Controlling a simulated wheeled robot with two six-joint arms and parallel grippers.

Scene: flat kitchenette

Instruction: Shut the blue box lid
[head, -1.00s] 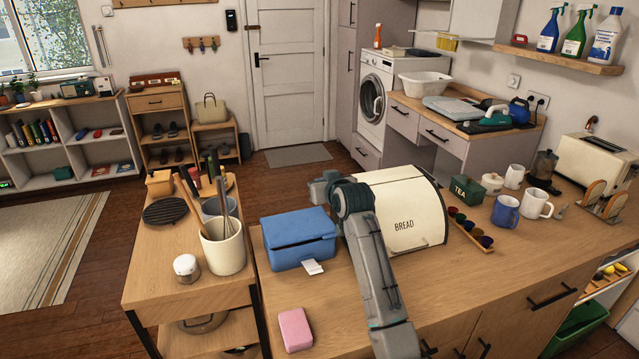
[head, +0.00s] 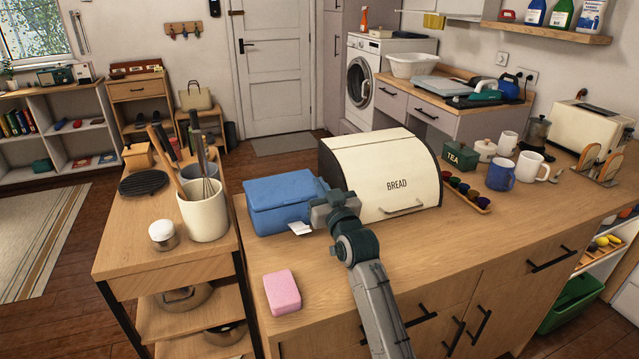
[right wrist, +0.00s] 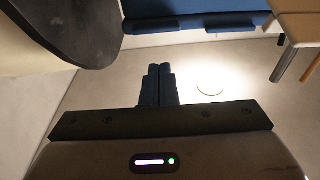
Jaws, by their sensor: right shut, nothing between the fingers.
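The blue box (head: 272,207) stands on the wooden counter, left of the bread bin. Its lid (head: 280,187) looks down on the body; I cannot tell whether a small gap is left. A white tag (head: 300,228) sticks out at its front. My right gripper (head: 320,212) is at the box's front right corner and hides part of it; contact cannot be told. In the right wrist view its fingers (right wrist: 157,75) are shut and empty, with a blue surface (right wrist: 200,22) beyond them. My left gripper is not in view.
The cream bread bin (head: 375,178) stands close on the right of the box and my gripper. A pink block (head: 282,292) lies on the counter in front. A trolley with a utensil pot (head: 205,215) stands at the left. The front counter is mostly clear.

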